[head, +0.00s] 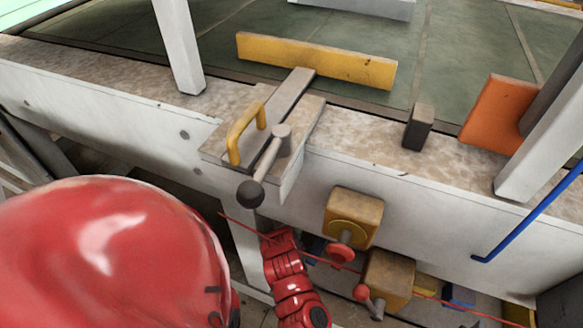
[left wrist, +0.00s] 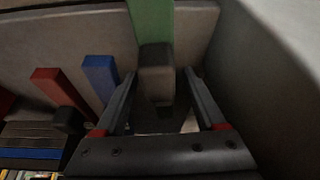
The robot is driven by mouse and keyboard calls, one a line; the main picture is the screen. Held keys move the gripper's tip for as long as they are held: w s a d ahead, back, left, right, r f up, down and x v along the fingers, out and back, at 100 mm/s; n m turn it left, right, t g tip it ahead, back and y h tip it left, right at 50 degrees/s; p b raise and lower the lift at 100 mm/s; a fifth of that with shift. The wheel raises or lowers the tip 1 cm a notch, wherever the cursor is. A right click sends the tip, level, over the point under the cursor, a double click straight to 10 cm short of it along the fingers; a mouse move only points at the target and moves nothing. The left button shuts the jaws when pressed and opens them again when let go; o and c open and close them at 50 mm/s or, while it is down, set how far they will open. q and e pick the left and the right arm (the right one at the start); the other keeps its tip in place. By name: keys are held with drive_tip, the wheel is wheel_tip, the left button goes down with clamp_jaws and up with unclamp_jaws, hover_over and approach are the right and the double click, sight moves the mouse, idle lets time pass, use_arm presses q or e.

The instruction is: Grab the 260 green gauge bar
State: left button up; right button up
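The green gauge bar (left wrist: 152,20) stands out at the top middle of the left wrist view, with a dark grey block (left wrist: 157,72) at its near end. My left gripper (left wrist: 160,74) is open, with one black finger on each side of the grey block. A narrow gap appears to show on both sides, but I cannot tell whether either finger touches it. No number can be read on the bar. The green bar is not visible in the head view, nor are my left gripper's fingers. My right gripper is in neither view.
A blue bar (left wrist: 100,76) and a red bar (left wrist: 62,90) are left of the gripper. A grey wall (left wrist: 270,70) is close on its right. In the head view, a worktop (head: 370,140) carries a yellow-handled clamp fixture (head: 262,130); yellow blocks (head: 352,218) sit at its front.

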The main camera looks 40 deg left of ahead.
use_arm(q)
clamp_jaws()
drive_tip(key=shift+r, duration=0.1)
idle(0.3)
